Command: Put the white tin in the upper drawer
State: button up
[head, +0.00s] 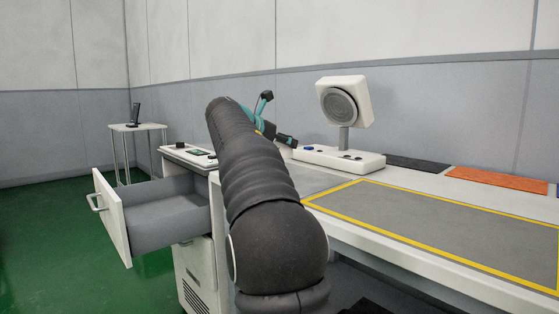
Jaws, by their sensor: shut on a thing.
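The upper drawer (168,213) of the white cabinet is pulled open to the left, with a white front and a bar handle (97,203). The part of its grey inside that I can see looks empty. The white tin is not visible.
A teal and black object (262,116) shows partly behind my arm. A white device with a round grille (341,104) stands on the bench. A yellow-framed grey area (450,221) lies right. A small table (139,127) stands far left. Green floor is clear on the left.

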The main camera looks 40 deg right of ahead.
jog(key=shift+w+d+f, duration=0.1)
jog(key=shift+w+f, duration=0.25)
jog(key=shift+w, duration=0.25)
jog(key=shift+f+b, duration=0.95)
jog(key=shift+f, duration=1)
jog(key=shift+f, duration=0.2)
jog(key=o, duration=1.2)
jog(key=shift+r, duration=0.2)
jog(key=p+v, duration=0.1)
jog(key=v, duration=1.1)
jog(key=shift+f, duration=0.1)
